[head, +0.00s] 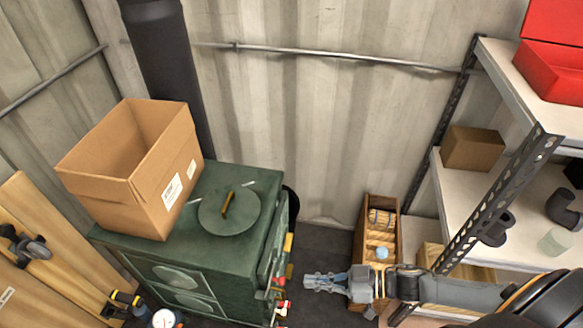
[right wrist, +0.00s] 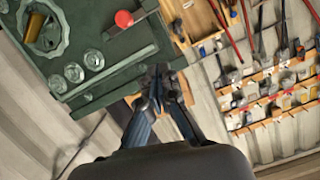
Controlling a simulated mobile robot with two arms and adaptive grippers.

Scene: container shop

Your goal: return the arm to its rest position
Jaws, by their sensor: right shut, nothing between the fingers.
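My right arm comes in from the lower right of the head view, and its gripper (head: 322,283) points left, just right of the green stove (head: 150,262). The gripper is shut and empty. In the right wrist view the fingers (right wrist: 160,84) are together at the centre, with the stove (right wrist: 110,62) beyond them at upper left. My left gripper is in neither view.
An open cardboard box (head: 130,165) stands on the stove beside a round lid (head: 229,209). A wooden crate (head: 366,215) stands by the back wall. Metal shelving (head: 495,190) with a red case (head: 550,65) is at right. A tool wall (right wrist: 262,80) shows in the wrist view.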

